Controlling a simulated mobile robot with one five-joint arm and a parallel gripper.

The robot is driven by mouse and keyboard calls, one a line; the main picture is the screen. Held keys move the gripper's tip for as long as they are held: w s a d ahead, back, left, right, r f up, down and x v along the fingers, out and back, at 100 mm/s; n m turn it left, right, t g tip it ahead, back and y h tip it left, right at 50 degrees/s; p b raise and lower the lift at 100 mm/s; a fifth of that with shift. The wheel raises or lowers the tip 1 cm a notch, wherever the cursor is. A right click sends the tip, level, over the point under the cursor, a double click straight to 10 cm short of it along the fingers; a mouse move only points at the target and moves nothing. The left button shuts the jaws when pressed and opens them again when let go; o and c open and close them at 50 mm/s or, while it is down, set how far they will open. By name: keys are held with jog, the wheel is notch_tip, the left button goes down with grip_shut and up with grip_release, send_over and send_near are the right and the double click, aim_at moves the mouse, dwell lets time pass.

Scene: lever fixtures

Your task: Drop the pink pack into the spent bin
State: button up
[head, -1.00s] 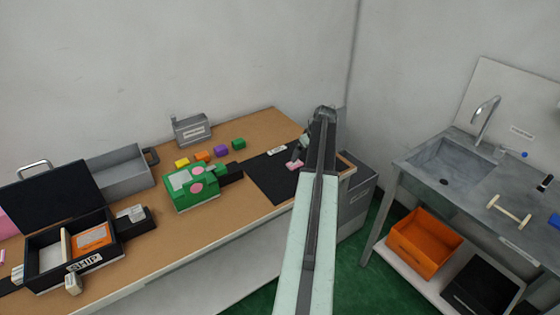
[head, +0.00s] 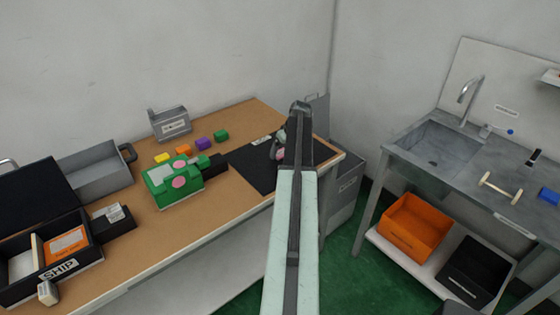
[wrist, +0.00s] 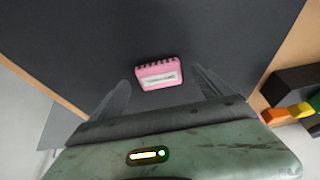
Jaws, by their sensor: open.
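The pink pack (wrist: 158,75) lies on the black mat (wrist: 190,30), with its pale label facing up in the wrist view. In the head view, only a small bit of the pack (head: 281,155) shows beside my arm, near the bench's right end. My gripper (wrist: 161,76) is open above the mat, with one finger on each side of the pack and gaps showing. In the head view my gripper (head: 277,147) is mostly hidden by my arm. A grey bin (head: 345,187) with an unreadable label stands off the bench's right end, partly behind my arm; it may be the spent bin.
A green machine (head: 173,184) and several coloured blocks (head: 203,143) sit left of the mat. A black SHIP box (head: 58,268) is at far left. A sink (head: 437,145) stands right, with an orange bin (head: 413,226) and black bin (head: 478,266) below.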

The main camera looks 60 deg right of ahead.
jog(key=shift+x, duration=0.8)
jog(key=shift+s+r, duration=0.1)
jog(key=shift+r, duration=0.1)
jog(key=c, duration=1.6)
jog(key=shift+r+p, duration=0.5)
notch_tip(320, 180, up, 3)
jog(key=p, duration=0.3)
jog(key=s+a, duration=0.3)
jog(key=a, duration=0.1)
jog(key=s+a, duration=0.3)
jog(key=a, duration=0.1)
jog(key=s+a+r+p, duration=0.1)
jog(key=s+a, duration=0.2)
jog(key=a, duration=0.2)
jog(key=shift+s, duration=0.15)
